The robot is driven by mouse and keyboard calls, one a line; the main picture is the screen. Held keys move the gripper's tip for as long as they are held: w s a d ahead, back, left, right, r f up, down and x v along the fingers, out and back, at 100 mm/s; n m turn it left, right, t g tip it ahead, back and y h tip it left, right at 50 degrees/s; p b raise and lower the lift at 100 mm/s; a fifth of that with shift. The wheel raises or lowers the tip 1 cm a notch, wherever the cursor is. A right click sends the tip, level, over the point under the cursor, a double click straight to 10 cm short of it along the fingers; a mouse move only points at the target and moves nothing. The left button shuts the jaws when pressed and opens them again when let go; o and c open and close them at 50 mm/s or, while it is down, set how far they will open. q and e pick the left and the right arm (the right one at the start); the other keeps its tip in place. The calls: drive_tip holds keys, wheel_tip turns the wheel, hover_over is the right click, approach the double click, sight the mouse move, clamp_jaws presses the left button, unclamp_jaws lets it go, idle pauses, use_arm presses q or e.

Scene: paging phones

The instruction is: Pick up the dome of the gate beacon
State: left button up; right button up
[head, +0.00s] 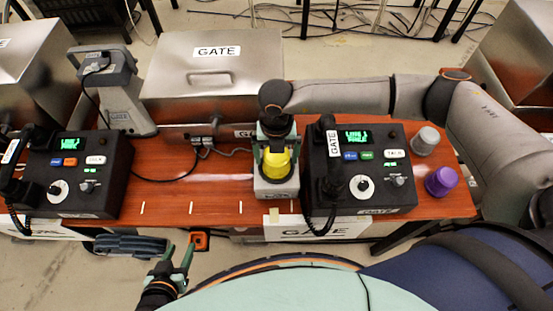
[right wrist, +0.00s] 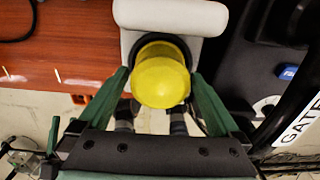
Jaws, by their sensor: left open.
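The gate beacon is a pale grey base (head: 275,187) with a yellow dome (head: 277,163), standing just left of the right-hand phone console. The dome also shows in the right wrist view (right wrist: 162,78), above a black ring on the pale base (right wrist: 170,15). My right gripper (head: 275,148) is over the beacon from behind. Its green fingers (right wrist: 162,75) lie on both sides of the dome, very close to it; whether they touch it is unclear. My left gripper (head: 183,262) is open and empty, in front of the table's front edge.
A GATE phone console (head: 385,185) with a black handset stands close beside the beacon. A grey cup-like piece (head: 425,141) and a purple one (head: 441,181) are at the right. Another console (head: 90,165) is at the left. The middle-left tabletop (head: 190,185) is mostly clear.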

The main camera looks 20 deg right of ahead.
drive_tip(key=c, duration=1.2)
